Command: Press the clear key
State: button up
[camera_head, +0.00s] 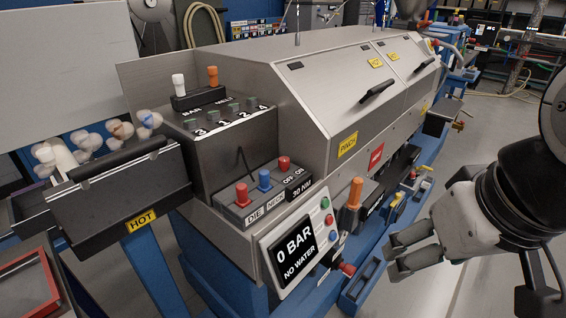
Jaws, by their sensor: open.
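A tilted grey control panel (289,247) has a black display reading "0 BAR NO WATER".
Above the panel is a box with red (242,194) and blue knobs (265,180). A dark "HOT" box (115,190) is at left. A blue tray (362,283) lies low.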

aim_at(334, 236)
jog(key=i, duration=0.6)
jog(key=k+j+u, duration=0.1)
jog(key=k, duration=0.35)
jog(key=k+j, duration=0.35)
jog(key=k+j+u, duration=0.15)
jog(key=k, duration=0.4)
jog(key=j, duration=0.1)
